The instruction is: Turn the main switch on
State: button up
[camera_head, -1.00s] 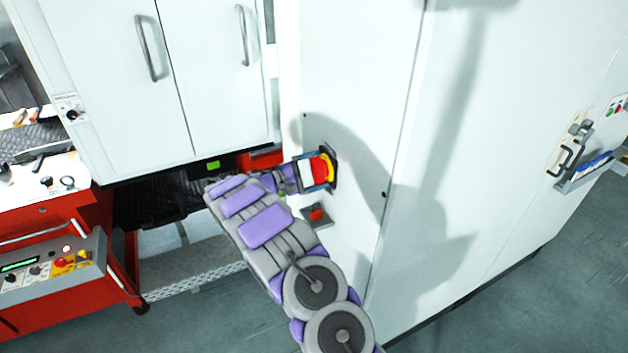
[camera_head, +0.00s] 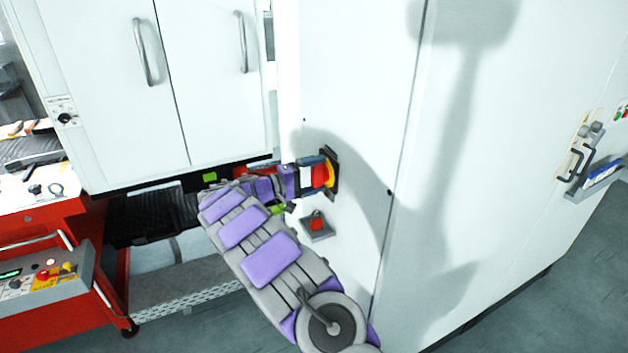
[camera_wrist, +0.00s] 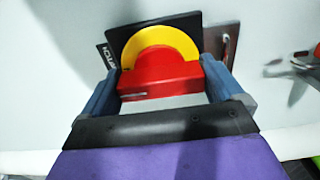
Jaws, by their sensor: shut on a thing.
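The main switch (camera_head: 319,176) is a red handle on a yellow disc with a dark backing plate, mounted on the white cabinet side. In the wrist view the red handle (camera_wrist: 160,77) sits in front of the yellow disc (camera_wrist: 160,48). My gripper (camera_head: 313,177) reaches it from the left. In the wrist view its two blue-grey fingers (camera_wrist: 161,88) stand one on each side of the red handle, shut on it. Part of a label shows left of the plate; most of it is hidden.
A small grey box with a red button (camera_head: 317,224) is on the cabinet below the switch. White cabinet doors (camera_head: 200,80) with handles stand at the left. A red cart with a control panel (camera_head: 45,275) is at lower left. Open floor lies at the lower right.

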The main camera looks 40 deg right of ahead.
jog(key=shift+s+f, duration=0.1)
jog(key=shift+f, duration=0.05)
jog(key=o, duration=0.7)
jog(key=shift+d, duration=0.1)
jog(key=p+v, duration=0.2)
jog(key=v, duration=0.6)
jog(key=p+v, duration=0.2)
jog(key=v, duration=0.7)
jog(key=shift+w, duration=0.25)
